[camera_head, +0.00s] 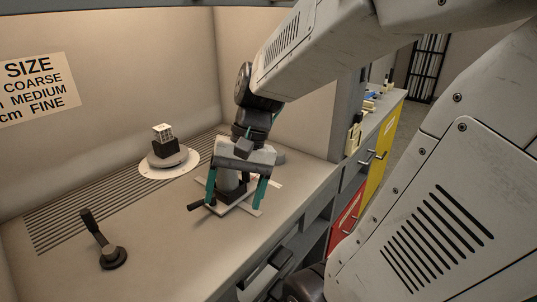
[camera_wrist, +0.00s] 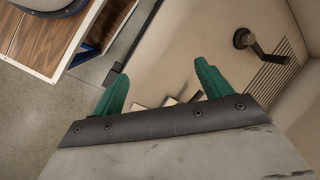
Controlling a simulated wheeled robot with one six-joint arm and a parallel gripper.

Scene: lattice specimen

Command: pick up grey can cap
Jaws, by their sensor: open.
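My gripper (camera_head: 236,192) is open, its two teal fingers pointing down over the bench. I cannot make out a cap in either view. In the wrist view my open gripper (camera_wrist: 163,76) has pale flat pieces (camera_wrist: 172,101) partly hidden behind its palm edge. Nothing is visibly held between the fingers.
A round grey stand (camera_head: 172,160) on a white disc holds a dark block with a white lattice cube (camera_head: 162,131). A dark lever on a round base (camera_head: 112,258) stands front left. Walls enclose the bench at the back and left. Bare bench lies between lever and gripper.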

